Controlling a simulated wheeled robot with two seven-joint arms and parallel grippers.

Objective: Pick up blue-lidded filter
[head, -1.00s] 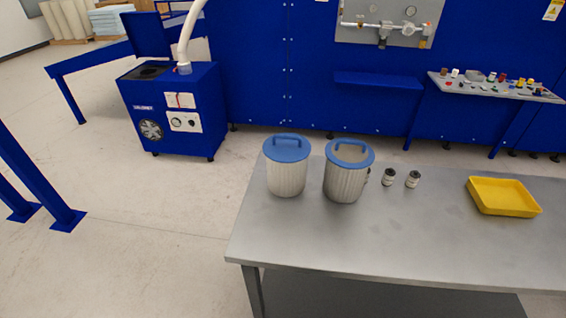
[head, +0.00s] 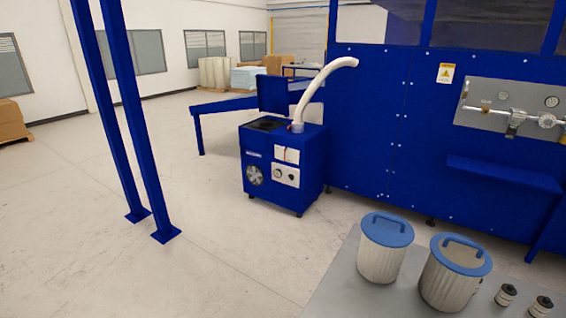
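Two ribbed pale filters stand upright side by side on a grey table (head: 338,284) at the lower right of the head view. The left filter (head: 381,262) has a solid blue lid (head: 388,229) with a handle across its top. The right filter (head: 447,285) has a blue rim and a blue handle (head: 463,243) around a beige top. Neither of my grippers shows in the view.
Two small dark-and-white jars (head: 505,295) stand right of the filters. A blue machine (head: 285,168) with a white hose (head: 322,88) stands on the floor behind. Blue posts (head: 135,130) rise at left. Open floor (head: 180,275) lies left of the table.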

